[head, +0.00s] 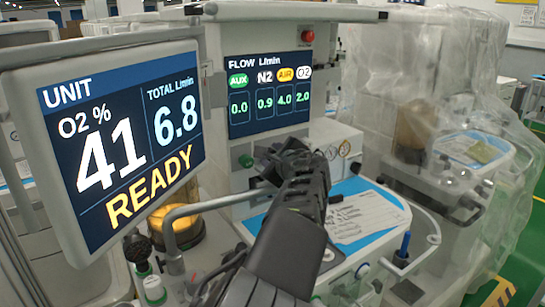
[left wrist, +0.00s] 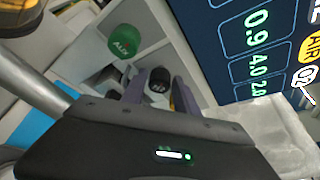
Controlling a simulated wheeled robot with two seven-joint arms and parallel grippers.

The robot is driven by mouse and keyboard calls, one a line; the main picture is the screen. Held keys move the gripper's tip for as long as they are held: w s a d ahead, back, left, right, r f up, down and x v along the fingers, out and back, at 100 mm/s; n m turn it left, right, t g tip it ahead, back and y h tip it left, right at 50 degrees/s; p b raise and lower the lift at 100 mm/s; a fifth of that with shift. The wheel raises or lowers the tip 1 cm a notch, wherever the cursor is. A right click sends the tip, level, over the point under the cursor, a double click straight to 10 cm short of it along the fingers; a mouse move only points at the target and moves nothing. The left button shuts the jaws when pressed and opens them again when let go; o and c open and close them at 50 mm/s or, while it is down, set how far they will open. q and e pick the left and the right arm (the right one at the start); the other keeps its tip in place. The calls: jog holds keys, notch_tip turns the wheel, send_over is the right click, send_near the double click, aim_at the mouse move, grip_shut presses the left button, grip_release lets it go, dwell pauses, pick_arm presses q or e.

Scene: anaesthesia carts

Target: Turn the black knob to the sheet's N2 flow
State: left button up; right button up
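The black knob (left wrist: 159,80) shows in the left wrist view, marked with small pale lettering. In the head view it is hidden behind my left gripper (head: 293,160). The fingers of my left gripper (left wrist: 160,92) stand on either side of the knob; I cannot tell whether both touch it. The flow display (head: 268,90) reads N2 0.9, AIR 4.0, O2 2.0 and AUX 0.0. The sheet (head: 362,217) lies on the cart's blue-edged top, its print too small to read. My right gripper is not in view.
A green AUX knob (left wrist: 124,41) sits beside the black knob, also visible in the head view (head: 246,161). A large monitor (head: 115,140) reads O2 41 percent, total 6.8, READY. A grey rail (head: 215,203) crosses the cart's front. A plastic-covered cart (head: 430,110) stands right.

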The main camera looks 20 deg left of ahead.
pick_arm(q)
jog(key=shift+o, duration=1.4)
jog(key=shift+b+v, duration=0.45)
jog(key=shift+v, duration=3.45)
